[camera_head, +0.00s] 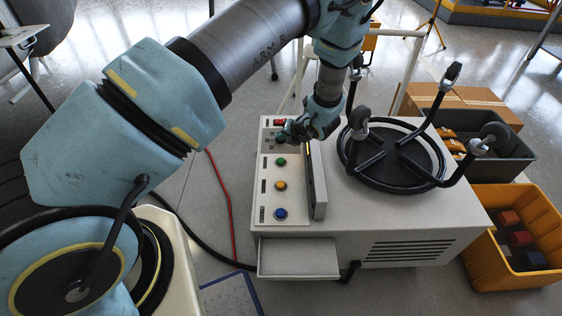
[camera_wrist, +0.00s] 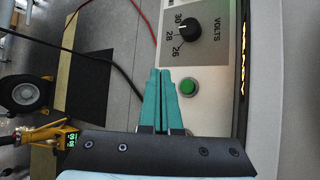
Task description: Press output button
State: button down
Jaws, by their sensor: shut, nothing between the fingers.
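A white control panel (camera_head: 266,205) on top of a white cabinet holds a green button (camera_head: 281,162), a yellow button (camera_head: 280,186) and a blue button (camera_head: 280,213). Their labels are too small to read, so I cannot tell which is the output button. My gripper (camera_head: 284,138) is over the panel's far end, near a red switch (camera_head: 279,122). In the wrist view, my gripper (camera_wrist: 160,72) has its teal fingers together, empty. A green button (camera_wrist: 188,89) shows just right of them, with a black VOLTS knob (camera_wrist: 187,31) above it. Contact with the panel cannot be told.
A round black fixture with upright arms (camera_head: 392,160) stands on the cabinet (camera_head: 400,215). A yellow crate (camera_head: 477,262) with blocks is at right. A red cable (camera_head: 222,185) lies on the floor.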

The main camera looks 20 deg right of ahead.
aim_at(282, 163)
notch_tip(282, 163, down, 8)
jog(key=b, duration=0.5)
jog(key=shift+f+b, duration=0.1)
jog(key=shift+b, duration=0.2)
jog(key=shift+f, duration=0.1)
dwell(1.5)
jog(key=shift+f+b, duration=0.3)
jog(key=shift+f, duration=0.05)
jog(key=shift+f, duration=0.4)
dwell(0.6)
jog(key=shift+r+p, duration=0.4)
jog(key=shift+r, duration=0.45)
jog(key=shift+r, duration=0.1)
jog(key=shift+r+p, duration=1.9)
jog(key=shift+r, duration=0.5)
